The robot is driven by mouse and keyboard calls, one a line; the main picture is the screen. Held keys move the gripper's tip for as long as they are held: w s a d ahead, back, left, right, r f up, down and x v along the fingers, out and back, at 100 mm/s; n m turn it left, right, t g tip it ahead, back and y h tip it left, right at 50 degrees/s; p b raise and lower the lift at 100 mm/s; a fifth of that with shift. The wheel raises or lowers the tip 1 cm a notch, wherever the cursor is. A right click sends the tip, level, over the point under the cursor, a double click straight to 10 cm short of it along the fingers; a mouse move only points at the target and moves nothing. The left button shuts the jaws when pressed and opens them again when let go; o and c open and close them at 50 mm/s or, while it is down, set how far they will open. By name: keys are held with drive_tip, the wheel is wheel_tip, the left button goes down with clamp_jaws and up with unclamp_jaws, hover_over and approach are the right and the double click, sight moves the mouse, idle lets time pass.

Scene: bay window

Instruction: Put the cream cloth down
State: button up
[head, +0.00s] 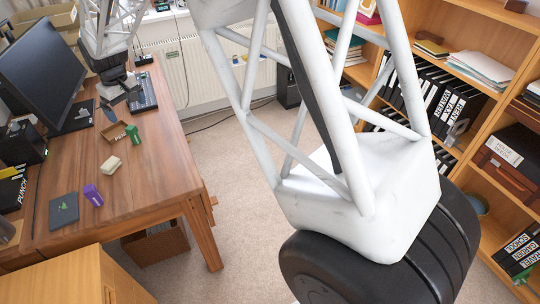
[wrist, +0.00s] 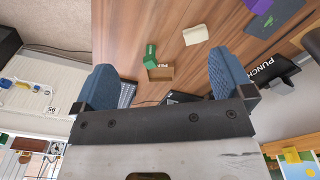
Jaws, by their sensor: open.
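The cream cloth (head: 110,163) lies on the wooden desk as a small, pale folded piece, apart from the objects around it. It also shows in the wrist view (wrist: 194,35), near the top and right of centre. My gripper (head: 119,102) is above the far part of the desk, beyond the cloth and near the keyboard. In the wrist view its two blue fingers (wrist: 160,88) are spread wide with nothing between them that they touch.
A small open cardboard box (head: 114,132) and a green object (head: 133,134) lie between gripper and cloth. A purple object (head: 93,195) and dark flat item (head: 63,213) lie nearer. The monitor (head: 45,68) stands left; the keyboard (head: 142,92) lies at the back.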

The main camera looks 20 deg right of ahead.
drive_tip(key=s+d+r+m, duration=0.1)
drive_tip(key=s+d+r, duration=0.3)
drive_tip(key=s+d, duration=0.25)
drive_tip(key=s+d+r+m+t, duration=0.1)
drive_tip(key=s+d+r, duration=0.2)
drive_tip(key=s+d, duration=0.3)
drive_tip(key=s+d+r+m, duration=0.1)
drive_tip(key=s+d+r, duration=0.3)
drive_tip(key=s, duration=0.4)
drive_tip(key=s+d+m, duration=0.1)
drive_tip(key=s+d, duration=0.2)
drive_tip(key=s, duration=0.5)
drive_tip(key=s+d+f+m, duration=0.1)
drive_tip(key=s+d, duration=0.2)
drive_tip(key=s, duration=0.5)
drive_tip(key=s+d+f+m, duration=0.1)
drive_tip(key=s+d, duration=0.2)
drive_tip(key=s, duration=0.5)
drive_tip(key=shift+s+d+f+m+t, duration=0.2)
drive_tip(key=shift+d+f+m+t, duration=0.05)
drive_tip(key=shift+d+m+t, duration=0.15)
drive_tip(key=shift+w, duration=0.1)
